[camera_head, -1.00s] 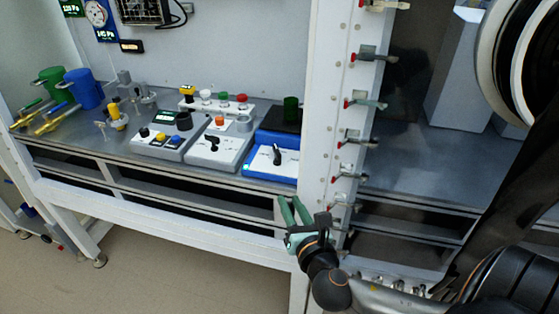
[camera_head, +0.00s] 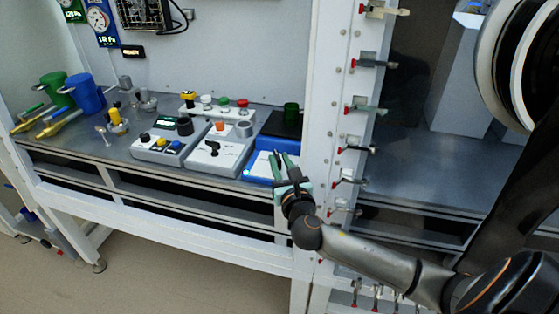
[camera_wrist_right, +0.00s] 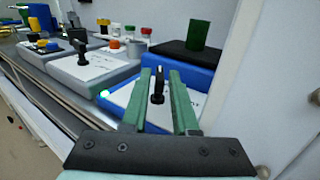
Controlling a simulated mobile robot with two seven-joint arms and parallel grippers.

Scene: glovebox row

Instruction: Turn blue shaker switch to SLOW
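The blue shaker (camera_head: 257,166) stands at the right end of the bench, beside the white post. Its white top panel (camera_wrist_right: 136,99) carries a black switch knob (camera_wrist_right: 158,84), which shows between my finger tips in the right wrist view. My right gripper (camera_head: 281,158) reaches over the shaker's front, with its two green fingers (camera_wrist_right: 168,84) apart on either side of the knob. I cannot tell whether they touch it. The panel lettering is too small to read, so the switch setting is unclear. In the head view the gripper hides the knob. My left gripper is not in view.
A grey device with a black knob (camera_head: 213,147) stands just left of the shaker. Another grey unit with coloured knobs (camera_head: 160,144) is further left. The white post (camera_head: 325,130) borders the right side closely.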

